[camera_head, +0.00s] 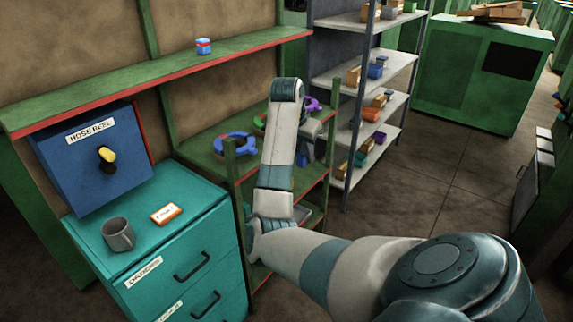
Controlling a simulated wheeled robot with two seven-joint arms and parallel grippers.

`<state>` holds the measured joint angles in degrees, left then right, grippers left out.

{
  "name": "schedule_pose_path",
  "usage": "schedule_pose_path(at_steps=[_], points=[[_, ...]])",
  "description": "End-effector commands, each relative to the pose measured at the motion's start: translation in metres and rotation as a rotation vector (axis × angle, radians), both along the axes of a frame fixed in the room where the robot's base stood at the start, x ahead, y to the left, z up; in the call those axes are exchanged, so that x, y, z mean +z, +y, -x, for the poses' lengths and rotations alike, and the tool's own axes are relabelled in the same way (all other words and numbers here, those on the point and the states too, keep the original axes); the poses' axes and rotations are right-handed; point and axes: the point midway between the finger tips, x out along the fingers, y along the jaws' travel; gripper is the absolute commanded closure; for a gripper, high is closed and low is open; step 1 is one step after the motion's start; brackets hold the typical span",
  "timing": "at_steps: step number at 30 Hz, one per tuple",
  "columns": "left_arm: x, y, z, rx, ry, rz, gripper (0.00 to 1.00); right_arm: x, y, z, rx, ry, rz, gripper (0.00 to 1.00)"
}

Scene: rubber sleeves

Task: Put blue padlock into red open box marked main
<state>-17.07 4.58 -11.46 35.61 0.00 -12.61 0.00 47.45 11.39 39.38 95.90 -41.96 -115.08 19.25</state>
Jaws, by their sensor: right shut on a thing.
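My right arm reaches in from the lower right and up to the green shelf unit. My right gripper (311,132) is at the shelf's right end, partly hidden behind my forearm. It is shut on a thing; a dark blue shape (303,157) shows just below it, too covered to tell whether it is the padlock. A blue and purple ring-like thing (235,143) lies on the shelf left of my arm. A purple thing (312,104) lies behind the gripper. I cannot make out a red open box marked main. My left gripper is not in view.
A teal drawer cabinet (190,243) holds a grey mug (118,234) and an orange labelled item (166,214). A blue hose reel box (95,160) stands behind. Grey shelves (365,75) hold small coloured boxes.

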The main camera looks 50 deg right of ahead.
Motion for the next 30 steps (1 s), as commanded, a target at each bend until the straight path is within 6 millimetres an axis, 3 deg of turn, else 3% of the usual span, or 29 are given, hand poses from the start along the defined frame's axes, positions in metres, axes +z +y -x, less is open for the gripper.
schedule_pose_path(at_steps=[6,9,15,20,25,30], points=[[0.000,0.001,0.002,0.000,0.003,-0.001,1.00,0.013,-0.075,0.026,0.003,0.005,0.005,1.00],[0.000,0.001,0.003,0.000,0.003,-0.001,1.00,0.009,-0.099,0.030,0.029,0.010,0.006,1.00],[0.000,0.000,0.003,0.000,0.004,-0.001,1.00,-0.013,-0.105,0.018,0.099,0.014,0.006,1.00],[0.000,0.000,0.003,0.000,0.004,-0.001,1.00,-0.058,-0.074,-0.001,0.181,0.019,0.006,1.00],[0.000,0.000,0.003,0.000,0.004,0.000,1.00,-0.109,-0.008,-0.019,0.264,0.011,0.004,1.00],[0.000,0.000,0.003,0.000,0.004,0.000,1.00,-0.131,0.070,-0.037,0.348,0.002,0.004,1.00]])
